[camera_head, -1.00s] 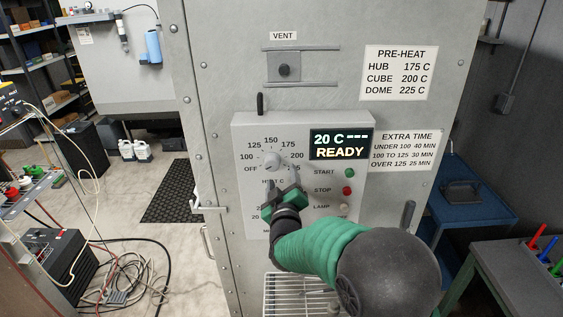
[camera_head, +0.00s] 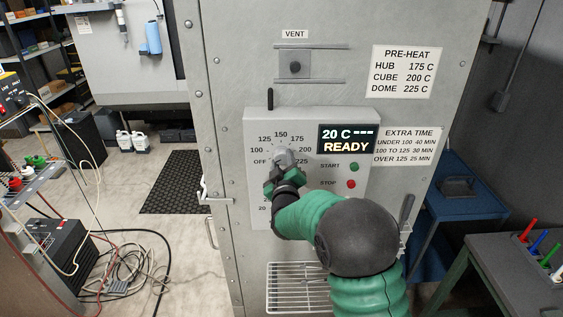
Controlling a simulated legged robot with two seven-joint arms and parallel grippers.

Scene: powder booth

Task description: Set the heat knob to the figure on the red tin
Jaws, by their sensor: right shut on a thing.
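The heat knob (camera_head: 284,156) is a pale grey dial on the control box of the grey oven. Figures from OFF through 100, 125, 150, 175 and 200 are printed around it. My right gripper (camera_head: 284,166) is shut on the knob from below, and its green and black arm covers the lower dials. I cannot tell which figure the knob points to. The display (camera_head: 347,139) reads 20 C and READY. I cannot make out a red tin in this view. My left gripper is not in view.
A pre-heat card (camera_head: 404,71) and an extra time card (camera_head: 408,146) are on the oven front. START (camera_head: 354,167) and STOP (camera_head: 351,184) buttons sit right of the knob. A wire rack (camera_head: 297,285) is below. A blue table (camera_head: 455,202) stands at the right.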

